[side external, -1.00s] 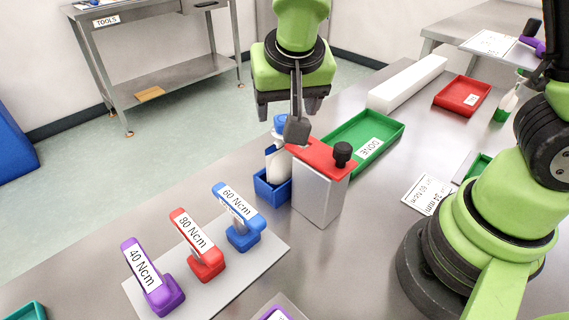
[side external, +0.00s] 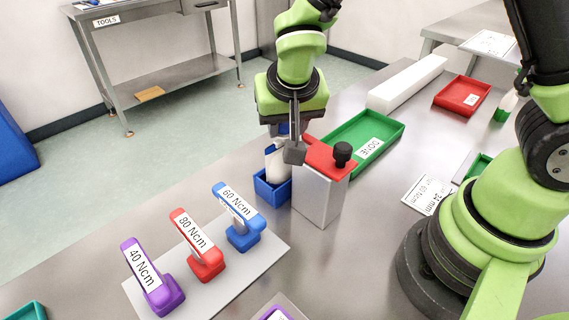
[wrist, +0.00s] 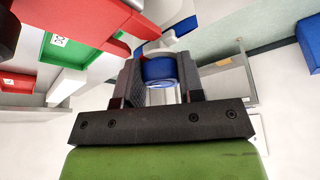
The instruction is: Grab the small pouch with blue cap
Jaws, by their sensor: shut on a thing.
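The small white pouch (side external: 275,163) stands in a blue holder (side external: 271,192) beside the grey block with the red top. Its blue cap (wrist: 160,69) shows between the jaws in the wrist view; in the side view the gripper mostly hides it. My gripper (wrist: 163,82) is shut on the blue cap from above. In the side view my gripper (side external: 292,130) is low over the holder, right next to the red top (side external: 328,154). The pouch's lower part is hidden inside the holder.
The grey block (side external: 318,194) with a black knob (side external: 343,151) stands close on the right. A green tray (side external: 372,139) lies behind it. Blue, red and purple torque tools (side external: 200,245) stand on a plate at front left. A white bar (side external: 408,83) and a red tray (side external: 462,95) are farther back.

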